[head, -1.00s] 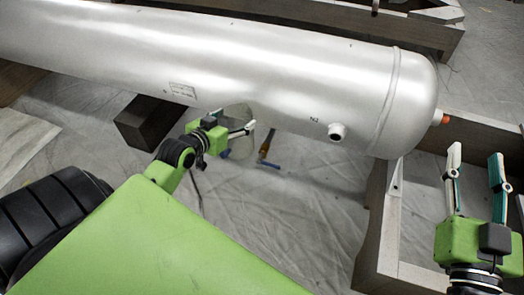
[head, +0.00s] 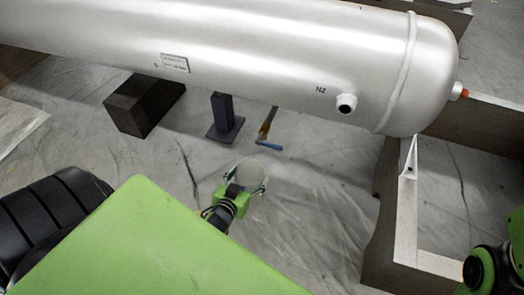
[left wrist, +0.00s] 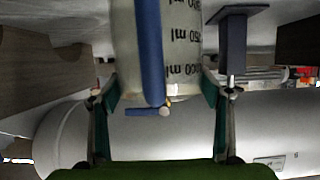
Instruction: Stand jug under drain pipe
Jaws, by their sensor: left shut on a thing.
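The jug (head: 251,172) is pale and translucent. My left gripper (head: 246,183) is shut around it, low over the sheeted floor in front of the vessel. In the left wrist view the jug (left wrist: 182,62) sits between both fingers, with ml marks and a blue handle (left wrist: 151,50) showing. The drain pipe (head: 267,126), brass-coloured with a blue lever, hangs below the vessel, beyond the jug and apart from it. Whether the jug touches the floor is unclear. My right gripper is out of view; only part of that arm shows.
The big silver vessel (head: 230,50) spans the back, with nozzle N2 (head: 346,104) facing forward. A dark post on a foot plate (head: 225,118) stands left of the drain pipe, and a dark block (head: 144,103) farther left. A wooden frame (head: 385,205) bounds the right.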

